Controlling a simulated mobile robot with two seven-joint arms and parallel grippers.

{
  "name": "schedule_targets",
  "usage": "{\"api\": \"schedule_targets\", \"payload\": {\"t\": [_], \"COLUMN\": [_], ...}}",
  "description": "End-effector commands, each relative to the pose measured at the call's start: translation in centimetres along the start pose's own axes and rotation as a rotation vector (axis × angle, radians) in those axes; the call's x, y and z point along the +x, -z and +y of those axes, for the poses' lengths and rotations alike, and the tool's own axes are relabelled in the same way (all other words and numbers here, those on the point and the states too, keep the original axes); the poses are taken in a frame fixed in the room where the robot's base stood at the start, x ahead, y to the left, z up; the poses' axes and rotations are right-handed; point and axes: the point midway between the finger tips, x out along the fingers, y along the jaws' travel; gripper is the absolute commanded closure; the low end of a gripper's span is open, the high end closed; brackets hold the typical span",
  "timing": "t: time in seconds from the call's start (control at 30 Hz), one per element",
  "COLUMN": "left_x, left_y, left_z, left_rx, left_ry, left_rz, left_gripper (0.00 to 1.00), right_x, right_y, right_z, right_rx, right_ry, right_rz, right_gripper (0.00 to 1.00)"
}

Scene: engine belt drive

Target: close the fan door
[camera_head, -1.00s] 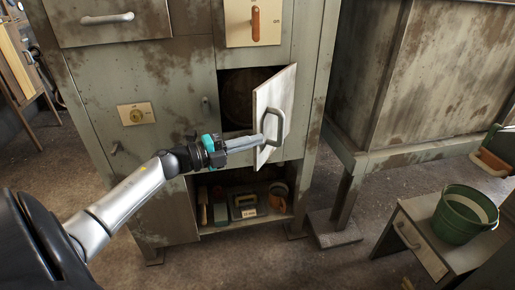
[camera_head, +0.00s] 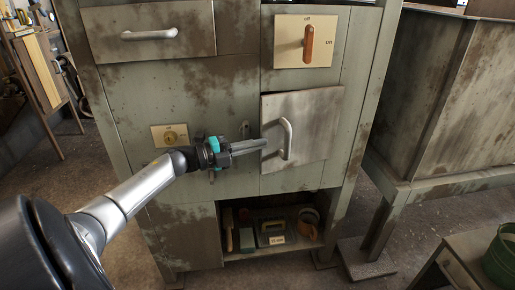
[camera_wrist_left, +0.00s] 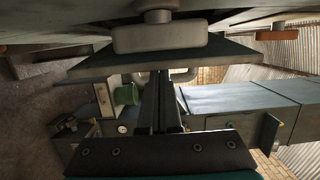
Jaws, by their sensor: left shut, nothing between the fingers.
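The fan door (camera_head: 310,115) is a grey, worn square panel with a pale curved handle (camera_head: 287,138), on the front of the worn green-grey cabinet. It covers its opening and looks almost flush. Its outline is slightly tilted against the cabinet face, so it seems a little ajar. My left gripper (camera_head: 264,146) is shut and empty, with its tips at the door's left edge, beside the handle. I cannot tell whether they touch the door. The left wrist view shows the shut fingers (camera_wrist_left: 160,105) close to a panel and a handle. My right gripper is not in view.
Above the door is a plate with an orange switch (camera_head: 308,43). A drawer (camera_head: 150,34) is at upper left and a dial plate (camera_head: 170,136) below it. An open shelf (camera_head: 270,228) holds tools. A green bucket (camera_head: 500,258) stands at lower right.

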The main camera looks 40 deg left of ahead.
Motion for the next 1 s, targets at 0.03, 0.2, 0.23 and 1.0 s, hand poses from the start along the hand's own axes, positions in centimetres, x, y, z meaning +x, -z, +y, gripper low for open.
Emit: {"api": "schedule_targets", "payload": {"t": [0.03, 0.2, 0.23, 1.0], "left_x": [0.0, 0.0, 0.0, -0.1], "left_y": [-0.1, -0.1, -0.1, 1.7], "left_z": [0.0, 0.0, 0.0, -0.1], "left_rx": [0.000, 0.000, 0.000, -0.001], "left_ry": [0.000, 0.000, 0.000, -0.001], "left_rz": [0.000, 0.000, 0.000, 0.002], "left_gripper": [1.00, 1.00, 1.00, 1.00], "right_x": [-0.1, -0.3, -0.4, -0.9], "right_y": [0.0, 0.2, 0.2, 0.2], "right_z": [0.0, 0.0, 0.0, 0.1], "right_rx": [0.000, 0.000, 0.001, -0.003], "right_ry": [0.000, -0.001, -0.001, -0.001], "right_rz": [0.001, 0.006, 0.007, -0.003], "right_gripper": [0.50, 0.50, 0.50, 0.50]}}
